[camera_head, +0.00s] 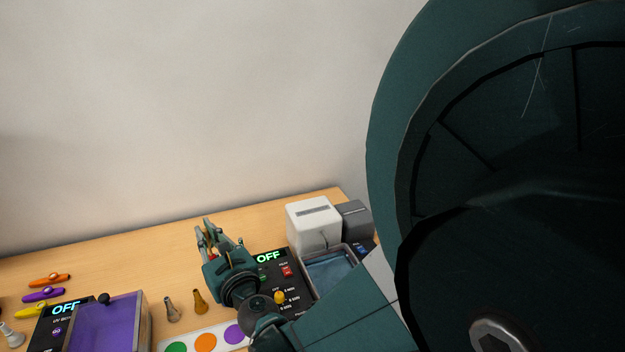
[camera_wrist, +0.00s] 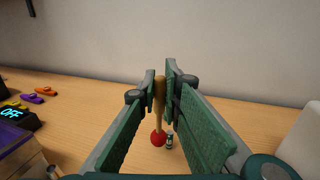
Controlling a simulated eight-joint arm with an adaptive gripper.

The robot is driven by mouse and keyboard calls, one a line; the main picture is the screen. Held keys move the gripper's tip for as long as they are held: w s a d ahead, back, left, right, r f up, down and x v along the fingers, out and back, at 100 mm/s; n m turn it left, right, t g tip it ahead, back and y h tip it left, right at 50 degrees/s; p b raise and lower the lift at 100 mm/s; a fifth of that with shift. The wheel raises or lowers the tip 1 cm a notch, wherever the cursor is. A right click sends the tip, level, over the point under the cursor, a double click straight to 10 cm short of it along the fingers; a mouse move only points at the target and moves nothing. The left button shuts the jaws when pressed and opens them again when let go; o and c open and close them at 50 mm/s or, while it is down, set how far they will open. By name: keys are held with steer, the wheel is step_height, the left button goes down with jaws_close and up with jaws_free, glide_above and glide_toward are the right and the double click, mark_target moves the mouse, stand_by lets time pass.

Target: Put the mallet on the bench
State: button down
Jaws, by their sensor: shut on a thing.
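The mallet (camera_wrist: 160,105) has a pale wooden handle and a round red head. My gripper (camera_wrist: 165,82) is shut on the handle near its upper end in the wrist view. The head hangs toward the camera, lower in the picture. The wooden bench (camera_wrist: 240,112) lies behind and below it; I cannot tell whether the head touches it. In the head view my gripper (camera_head: 210,236) is over the middle of the bench (camera_head: 120,265), and only a bit of red shows beside it.
A purple-lidded box (camera_head: 108,325) stands at the front left, with several coloured kazoo-like pieces (camera_head: 45,293) to its left. A white device (camera_head: 314,224), a grey tray (camera_head: 330,270) and a black control panel (camera_head: 290,292) are at the right. Bare bench lies behind the box.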

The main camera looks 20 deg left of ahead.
steer(key=shift+r+p, duration=0.65)
steer(key=shift+r, duration=1)
steer(key=w+d+r+m+t+h+p, duration=0.2)
steer(key=w+d+r+t+p, duration=0.1)
steer(key=w+d, duration=1.05)
steer(key=w+d+r+m+t+h+p, duration=0.3)
steer(key=w+d, duration=0.5)
steer(key=w, duration=1)
steer(key=w+d+f+m+t+h+b, duration=0.1)
steer(key=w+d+f+h, duration=0.1)
steer(key=w+d, duration=0.45)
steer(key=w+d+f+m+h+b, duration=0.15)
steer(key=w+d, duration=0.25)
steer(key=d, duration=0.6)
steer(key=w+d+f+m+t+h+b, duration=0.1)
steer(key=w+d+f, duration=0.1)
steer(key=w+d, duration=0.45)
steer(key=w+d+f+m+h+b, duration=0.1)
steer(key=w+d+f+h, duration=0.1)
steer(key=d, duration=1.3)
steer(key=w+d+f+m+t+h+b, duration=0.1)
steer(key=w+d+f+m+h, duration=0.1)
steer(key=d, duration=1.3)
step_height(320, 180, down, 3)
steer(key=shift+w+d+f+h, duration=0.15)
steer(key=shift+w+h, duration=0.35)
steer(key=shift+h, duration=0.55)
steer(key=shift+m, duration=0.25)
